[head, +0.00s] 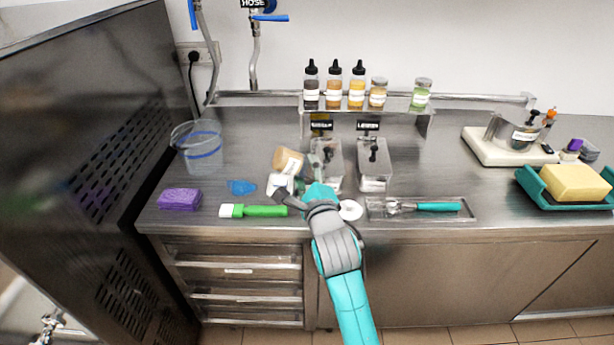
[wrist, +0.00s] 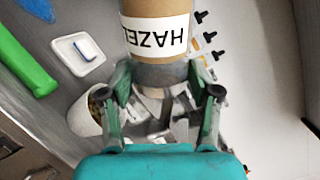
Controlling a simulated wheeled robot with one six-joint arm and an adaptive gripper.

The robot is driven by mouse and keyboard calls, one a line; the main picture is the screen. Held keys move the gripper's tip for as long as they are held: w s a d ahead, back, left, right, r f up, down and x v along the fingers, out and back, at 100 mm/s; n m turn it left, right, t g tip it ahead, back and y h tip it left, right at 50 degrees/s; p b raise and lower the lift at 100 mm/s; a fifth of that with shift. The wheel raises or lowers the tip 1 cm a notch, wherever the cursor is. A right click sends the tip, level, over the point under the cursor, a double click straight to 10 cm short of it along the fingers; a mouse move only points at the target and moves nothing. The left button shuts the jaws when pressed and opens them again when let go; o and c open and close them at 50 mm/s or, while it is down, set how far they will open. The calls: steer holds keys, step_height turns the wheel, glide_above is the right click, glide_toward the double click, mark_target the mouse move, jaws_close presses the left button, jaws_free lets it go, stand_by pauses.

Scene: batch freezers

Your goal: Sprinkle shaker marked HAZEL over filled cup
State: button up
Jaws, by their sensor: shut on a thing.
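My gripper (head: 296,190) is shut on the shaker marked HAZEL (head: 288,161), a tan cylinder with a white label and a grey end. In the wrist view the shaker (wrist: 155,40) stands out beyond the fingers (wrist: 158,98), which flank its grey end; the label reads upside down. In the head view it is tilted and held above the counter. A white cup (wrist: 82,118) shows lower left of the grey end in the wrist view, partly hidden, with darker contents at its rim. A white shape below the shaker in the head view looks like this cup (head: 276,183).
Lidded clear bins (head: 375,165) stand behind my gripper, under a shelf of bottles (head: 334,85). A green-handled brush (head: 262,211), purple sponge (head: 180,199) and blue cloth (head: 241,187) lie left. A tray with a teal-handled tool (head: 438,206) lies right. A clear bucket (head: 199,147) stands back left.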

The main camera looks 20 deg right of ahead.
steer(key=shift+f, duration=0.75)
steer(key=shift+n, duration=2)
steer(key=shift+r+n, duration=0.65)
steer(key=shift+n, duration=0.5)
steer(key=shift+r+n, duration=0.6)
steer(key=shift+n, duration=0.55)
steer(key=shift+r+n, duration=0.75)
steer(key=shift+n, duration=0.4)
steer(key=shift+r+n, duration=0.75)
steer(key=shift+n, duration=0.4)
